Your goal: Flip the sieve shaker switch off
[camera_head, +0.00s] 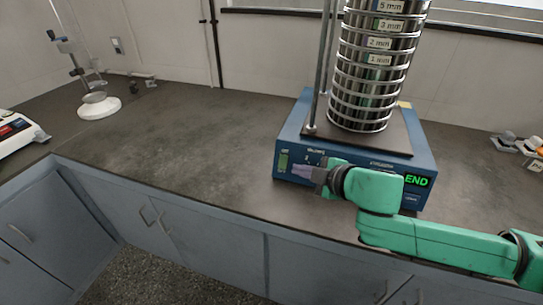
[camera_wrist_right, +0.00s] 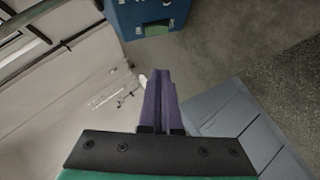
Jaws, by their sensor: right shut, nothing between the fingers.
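The sieve shaker (camera_head: 294,128) is a blue box with a stack of metal sieves (camera_head: 372,70) on top, standing on the dark counter. Its front has a green switch (camera_head: 283,162) at the left end and a display (camera_head: 417,181) reading "END" in green at the right. In the right wrist view, the blue box and its green switch (camera_wrist_right: 156,29) are at the top. My right gripper (camera_head: 297,171) is shut and empty, its purple fingertips in front of the panel just right of the switch. In the wrist view its fingers (camera_wrist_right: 160,75) point toward the switch, apparently apart from it. My left gripper is not in view.
A white-based stand (camera_head: 99,108) is at the back left, and a white device (camera_head: 16,136) with a red display is at the left edge. Small grey-and-white items (camera_head: 520,146) lie at the right. The counter left of the shaker is clear.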

